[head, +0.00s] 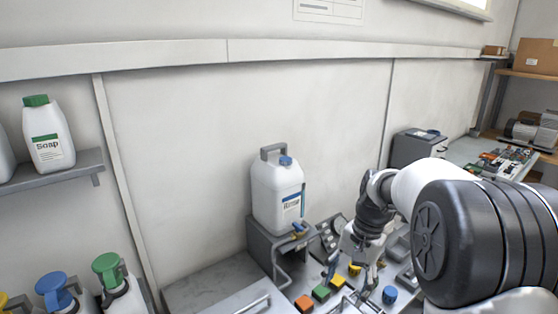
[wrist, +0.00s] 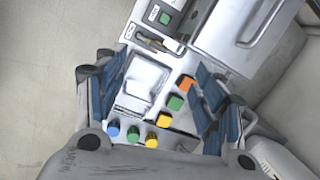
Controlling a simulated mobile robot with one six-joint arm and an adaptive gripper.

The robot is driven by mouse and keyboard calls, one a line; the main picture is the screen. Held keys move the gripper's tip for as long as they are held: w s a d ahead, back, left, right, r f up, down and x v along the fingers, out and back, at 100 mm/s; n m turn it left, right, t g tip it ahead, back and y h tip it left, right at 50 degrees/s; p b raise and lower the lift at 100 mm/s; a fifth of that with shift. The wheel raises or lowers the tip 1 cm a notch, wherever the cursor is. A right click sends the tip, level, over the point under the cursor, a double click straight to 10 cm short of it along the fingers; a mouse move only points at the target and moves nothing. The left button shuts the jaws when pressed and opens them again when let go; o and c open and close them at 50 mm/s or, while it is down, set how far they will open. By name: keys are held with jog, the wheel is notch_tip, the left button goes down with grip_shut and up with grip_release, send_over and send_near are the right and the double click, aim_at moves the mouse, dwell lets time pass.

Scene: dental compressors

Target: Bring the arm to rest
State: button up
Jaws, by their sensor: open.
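My gripper (head: 345,268) hangs at the end of my bent arm in the lower right of the head view, above a bench area with coloured blocks and knobs. In the wrist view my gripper (wrist: 158,95) has its two blue-padded fingers wide apart, with nothing held between them. Below, between the fingers, lie a white panel (wrist: 139,88), a green block (wrist: 174,102) and an orange block (wrist: 186,84). How far the fingertips are above these is hard to tell.
A white jug with a blue cap (head: 277,197) stands on a grey stand left of my gripper. A soap bottle (head: 48,135) sits on a wall shelf (head: 58,176). Bottles with blue and green tops stand at lower left. A cluttered bench (head: 490,158) is at right.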

jog(key=s+a+r+n+t+h, duration=0.1)
jog(key=s+r+n, duration=0.1)
jog(key=s+r, duration=0.4)
jog(key=s+a+r+n+t, duration=0.15)
jog(key=s+r, duration=0.25)
jog(key=s, duration=0.5)
jog(key=s+f+n+t+h+b, duration=0.1)
jog(key=s+f+n+t, duration=0.1)
jog(key=s, duration=0.9)
jog(key=shift+s+d+n+t, duration=0.25)
jog(key=shift+n+t, duration=0.2)
jog(key=shift+n, duration=0.6)
